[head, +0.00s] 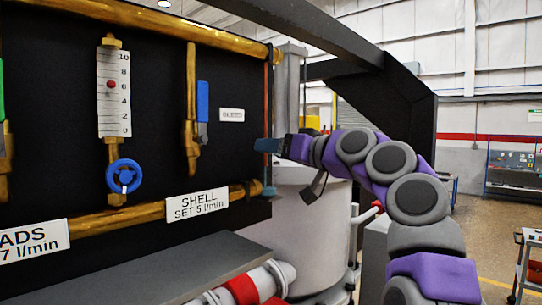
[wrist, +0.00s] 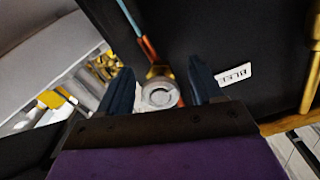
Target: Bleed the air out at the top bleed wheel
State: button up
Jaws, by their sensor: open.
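A small round grey wheel (wrist: 160,93) on a brass fitting (wrist: 158,72) shows in the wrist view, taken as the bleed wheel. My gripper (wrist: 160,66) is open, with one dark blue finger on each side of the wheel. Gaps show between the fingers and the wheel, and I cannot tell how deep it sits between them. In the head view my gripper (head: 268,145) is at the right edge of the black panel, and the wheel cannot be made out there. A white label (head: 232,115), partly readable as "BLE" in the wrist view (wrist: 233,75), is beside it.
The black panel (head: 150,100) carries brass pipes, a flow gauge (head: 113,90) with a blue wheel (head: 123,176), and a blue lever valve (head: 202,100). A "SHELL" label (head: 197,204) is below. A grey ledge (head: 190,265) juts out under the panel. A pale vessel (head: 310,225) stands behind my arm.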

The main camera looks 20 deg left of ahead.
jog(key=b+v, duration=0.3)
jog(key=v, duration=1.3)
jog(key=shift+w+b, duration=0.3)
jog(key=shift+b, duration=0.05)
jog(key=shift+d, duration=0.45)
jog(key=s+d+f+m+g+h+b, duration=0.1)
jog(key=s+f+m+g+h, duration=0.25)
jog(key=f, duration=1.15)
jog(key=s+d+f+m+h+b, duration=0.15)
jog(key=s+f+h, duration=0.45)
jog(key=f, duration=0.9)
jog(key=s+d+f+m+g+h, duration=0.1)
jog(key=s+d+f+h, duration=0.1)
jog(key=s+d+f, duration=0.4)
jog(key=s+d+f+m+g+h+b, duration=0.1)
jog(key=s+d+f, duration=0.5)
jog(key=s+f, duration=0.6)
jog(key=s+d+f+m+g+h+b, duration=0.1)
jog(key=s+d+f+m+g+h, duration=0.2)
jog(key=s+d+f, duration=0.3)
jog(key=s+f+h, duration=0.1)
jog(key=s+f, duration=0.2)
jog(key=f, duration=0.2)
jog(key=shift+s+d, duration=0.25)
jog(key=shift+s, duration=0.15)
